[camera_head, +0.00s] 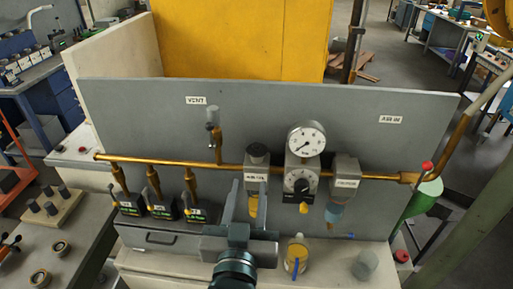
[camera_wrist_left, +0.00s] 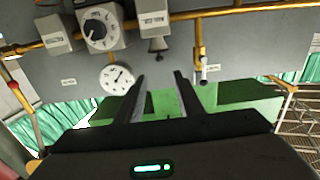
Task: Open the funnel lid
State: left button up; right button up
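What I take for the funnel, a small dark cup with a dark top (camera_head: 257,150), sits on the grey labelled box (camera_head: 257,171) on the copper pipe. In the left wrist view the scene appears upside down, and the funnel (camera_wrist_left: 158,45) hangs below its box (camera_wrist_left: 152,17). I cannot tell the lid's position. My left gripper (camera_head: 249,184) is open and empty in front of the panel, its fingertips just below the box in the head view. In the wrist view the fingers (camera_wrist_left: 160,80) point toward the funnel, apart from it. My right gripper is not in view.
The copper pipe (camera_head: 225,163) crosses the grey panel (camera_head: 130,120). A pressure gauge (camera_head: 306,139) stands above a dial box (camera_head: 301,182). A jar of yellow liquid (camera_head: 297,255) and a grey cup (camera_head: 365,265) stand on the ledge. A vent valve (camera_head: 213,120) stands left.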

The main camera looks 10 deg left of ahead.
aim_at(256, 147)
pick_arm(q)
jog(key=w+p, duration=0.3)
jog(key=w, duration=1.2)
jog(key=shift+r, duration=0.15)
jog(key=shift+w+p, duration=0.3)
jog(key=shift+w, duration=0.3)
grip_shut()
